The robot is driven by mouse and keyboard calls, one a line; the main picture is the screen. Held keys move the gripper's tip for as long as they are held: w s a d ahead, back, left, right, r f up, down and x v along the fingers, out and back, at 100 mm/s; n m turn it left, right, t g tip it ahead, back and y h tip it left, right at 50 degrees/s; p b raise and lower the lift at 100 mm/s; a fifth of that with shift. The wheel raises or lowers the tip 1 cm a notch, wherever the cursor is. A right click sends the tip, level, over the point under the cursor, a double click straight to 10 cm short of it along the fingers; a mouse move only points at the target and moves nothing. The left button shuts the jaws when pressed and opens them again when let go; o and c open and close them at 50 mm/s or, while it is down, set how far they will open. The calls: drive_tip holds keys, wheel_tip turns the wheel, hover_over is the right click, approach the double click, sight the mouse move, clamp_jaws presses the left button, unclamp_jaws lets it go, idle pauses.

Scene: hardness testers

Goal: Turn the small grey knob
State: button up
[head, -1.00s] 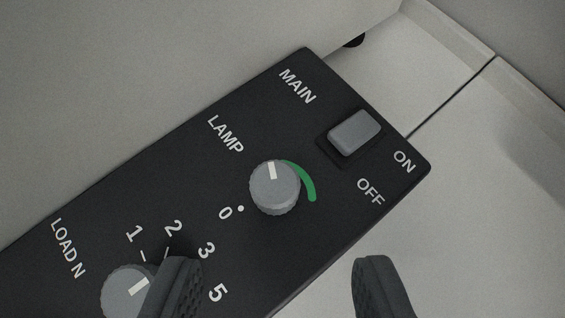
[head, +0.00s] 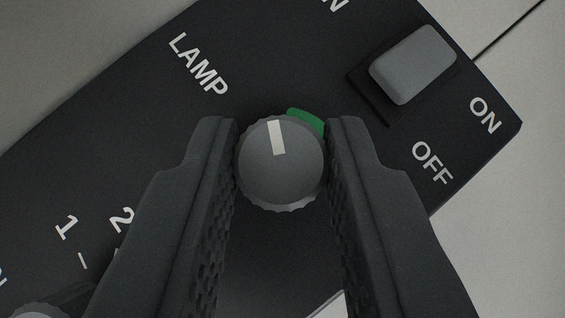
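The small grey knob (head: 281,174) is the round ribbed one under the LAMP label on the black panel (head: 140,100). Its white pointer line points up and slightly left in the picture. My gripper (head: 282,150) has one finger on each side of the knob, and both fingertips appear to touch its rim. The gripper is shut on it. Part of the green arc (head: 306,119) shows above right of the knob; the rest, and the 0 mark, are hidden behind the fingers and knob.
A grey rocker switch (head: 413,65) with ON and OFF labels sits to the upper right. Another grey knob (head: 40,312) shows at the lower left edge, mostly out of frame, near the numbers 1 and 2. A pale surface (head: 500,210) lies right of the panel.

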drive_tip(key=shift+c, duration=0.3)
drive_tip(key=shift+m+h, duration=0.3)
drive_tip(key=shift+m+h+p, duration=0.5)
drive_tip(key=shift+m, duration=0.1)
drive_tip(key=shift+a+m+g+h, duration=0.2)
drive_tip(key=shift+m+g+h, duration=0.1)
drive_tip(key=shift+m+h, duration=1)
drive_tip(key=shift+w+a+m+g+h+b, duration=0.1)
drive_tip(key=shift+m+g+h+b, duration=0.35)
drive_tip(key=shift+m, duration=0.75)
drive_tip(key=shift+w+a+m+g+h+b, duration=0.15)
drive_tip(key=shift+m+g+h, duration=0.4)
drive_tip(key=shift+m+h, duration=0.5)
drive_tip(key=shift+w+a+m+g+h+b, duration=0.1)
drive_tip(key=shift+m+g+h+b, duration=0.6)
drive_tip(key=shift+m, duration=0.95)
drive_tip(key=o, duration=1)
drive_tip(key=shift+g, duration=0.3)
